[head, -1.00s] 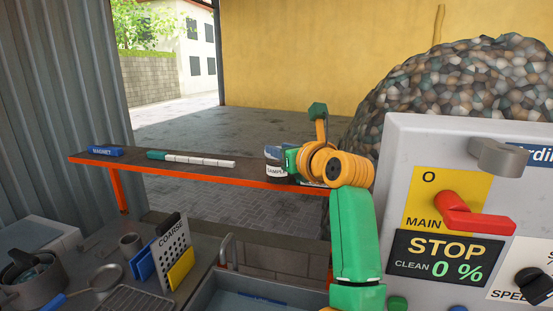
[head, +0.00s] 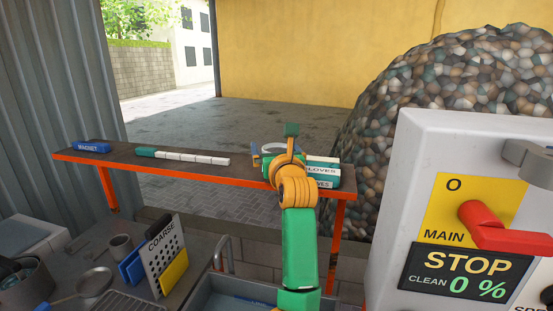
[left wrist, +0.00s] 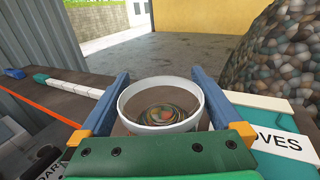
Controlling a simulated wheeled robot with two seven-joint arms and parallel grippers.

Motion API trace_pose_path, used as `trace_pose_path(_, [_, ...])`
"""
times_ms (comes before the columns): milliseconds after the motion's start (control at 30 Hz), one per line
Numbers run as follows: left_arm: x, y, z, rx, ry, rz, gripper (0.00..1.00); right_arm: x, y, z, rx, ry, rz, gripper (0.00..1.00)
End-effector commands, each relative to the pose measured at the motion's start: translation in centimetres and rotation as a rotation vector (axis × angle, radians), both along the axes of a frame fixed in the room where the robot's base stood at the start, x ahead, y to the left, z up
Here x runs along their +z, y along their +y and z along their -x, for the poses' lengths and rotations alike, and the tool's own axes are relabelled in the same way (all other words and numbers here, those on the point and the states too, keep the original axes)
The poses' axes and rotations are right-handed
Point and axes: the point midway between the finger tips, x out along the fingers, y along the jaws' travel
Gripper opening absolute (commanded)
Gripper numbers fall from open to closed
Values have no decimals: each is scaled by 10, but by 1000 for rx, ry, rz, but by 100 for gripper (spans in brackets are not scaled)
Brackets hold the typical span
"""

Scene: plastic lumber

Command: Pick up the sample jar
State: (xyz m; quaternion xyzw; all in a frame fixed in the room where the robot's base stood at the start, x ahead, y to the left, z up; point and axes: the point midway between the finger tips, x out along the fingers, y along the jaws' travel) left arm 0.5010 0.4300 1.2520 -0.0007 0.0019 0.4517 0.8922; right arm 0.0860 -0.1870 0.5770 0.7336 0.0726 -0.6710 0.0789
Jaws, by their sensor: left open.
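The sample jar, a round container with a white rim, stands on the dark shelf (head: 112,160). In the left wrist view I look down into the jar (left wrist: 160,129) and see coloured bits inside. My left gripper (left wrist: 160,76) is open, with one blue finger on each side of the jar. I cannot tell whether either finger touches it. In the head view my left gripper (head: 276,154) and wrist hide most of the jar, including its label. My right gripper is not in view.
A gloves box (head: 325,173) stands close right of my gripper. A green-and-white stick (head: 190,157) and a blue magnet (head: 92,147) lie farther left on the shelf. A control panel (head: 425,160) is at the right, a rubble heap (head: 440,75) behind it.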

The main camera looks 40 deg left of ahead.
Motion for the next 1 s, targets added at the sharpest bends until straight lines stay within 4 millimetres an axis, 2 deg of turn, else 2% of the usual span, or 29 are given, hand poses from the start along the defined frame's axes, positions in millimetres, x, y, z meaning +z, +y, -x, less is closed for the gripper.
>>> trace_pose_path(200, [-2, 1, -1, -1, -1, 2, 100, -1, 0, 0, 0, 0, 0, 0])
trace_pose_path(533, [-2, 1, -1, 0, 0, 1, 11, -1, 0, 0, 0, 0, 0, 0])
trace_pose_path(833, [2, 1, -1, 0, -4, 0, 10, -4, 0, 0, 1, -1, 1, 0])
trace_pose_path(1000, [24, 1, -1, 0, -8, 0, 10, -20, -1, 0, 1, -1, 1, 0])
